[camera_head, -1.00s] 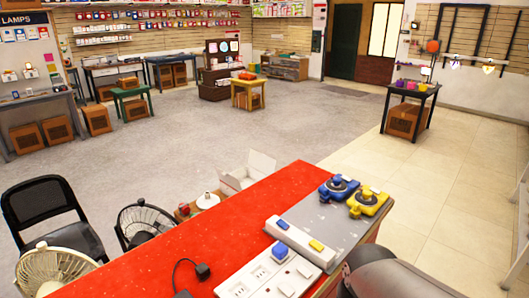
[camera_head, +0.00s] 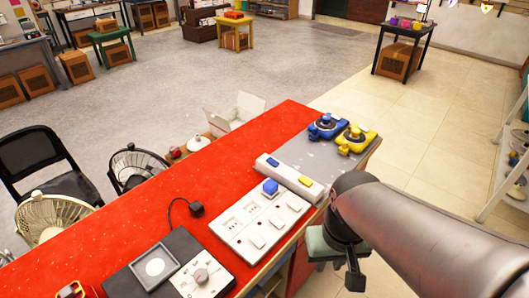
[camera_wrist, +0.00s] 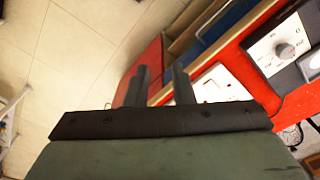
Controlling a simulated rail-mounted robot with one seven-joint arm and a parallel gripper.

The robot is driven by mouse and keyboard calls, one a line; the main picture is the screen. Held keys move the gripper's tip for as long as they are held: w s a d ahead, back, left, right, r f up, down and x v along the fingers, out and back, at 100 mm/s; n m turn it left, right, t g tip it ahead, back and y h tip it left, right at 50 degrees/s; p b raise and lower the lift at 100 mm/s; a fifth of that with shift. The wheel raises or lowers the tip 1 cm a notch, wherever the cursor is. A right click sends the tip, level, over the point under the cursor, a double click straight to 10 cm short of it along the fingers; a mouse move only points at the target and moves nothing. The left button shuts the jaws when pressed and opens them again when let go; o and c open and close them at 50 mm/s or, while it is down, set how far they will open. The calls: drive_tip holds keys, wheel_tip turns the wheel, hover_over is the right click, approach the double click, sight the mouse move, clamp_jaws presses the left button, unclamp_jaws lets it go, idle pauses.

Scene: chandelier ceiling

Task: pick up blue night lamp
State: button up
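A small blue block-shaped piece (camera_head: 271,187), which looks like the blue night lamp, sits on the white socket board (camera_head: 285,222) on the red counter. A white strip (camera_head: 290,175) behind it carries a smaller blue piece and a yellow piece, so I cannot be certain which blue piece is the lamp. My gripper (camera_head: 352,278) hangs off the counter's right side, right of and nearer than the socket board. In the wrist view my gripper (camera_wrist: 160,72) has its two fingers apart with nothing between them. The blue lamp cannot be made out there.
The tiled floor right of the counter is open.

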drive_tip(key=o, duration=0.9)
drive_tip(key=shift+c, duration=0.2)
drive_tip(key=w+a+r+n+b, duration=0.1)
drive_tip(key=w+r+n+b, duration=0.1)
drive_tip(key=w+n, duration=0.55)
drive_tip(key=w+a+r+n+b, duration=0.2)
drive_tip(key=w+n, duration=0.2)
drive_tip(key=w, duration=0.7)
drive_tip(key=n+b, duration=0.3)
drive_tip(key=n, duration=1.2)
hover_over(271, 183)
wheel_tip(271, 183, down, 4)
drive_tip(key=f, duration=0.1)
drive_tip(key=shift+g, duration=0.4)
wheel_tip(271, 183, down, 11)
drive_tip(key=shift+w+r+p, duration=0.1)
drive_tip(key=shift+w+p, duration=0.05)
drive_tip(key=shift+p, duration=0.4)
drive_tip(key=shift+s+a+f+p, duration=0.1)
drive_tip(key=shift+f+p, duration=0.2)
drive_tip(key=shift+f, duration=1.15)
drive_tip(key=shift+s+f+p, duration=0.1)
drive_tip(key=shift+f+p, duration=0.2)
drive_tip(key=shift+f, duration=1.1)
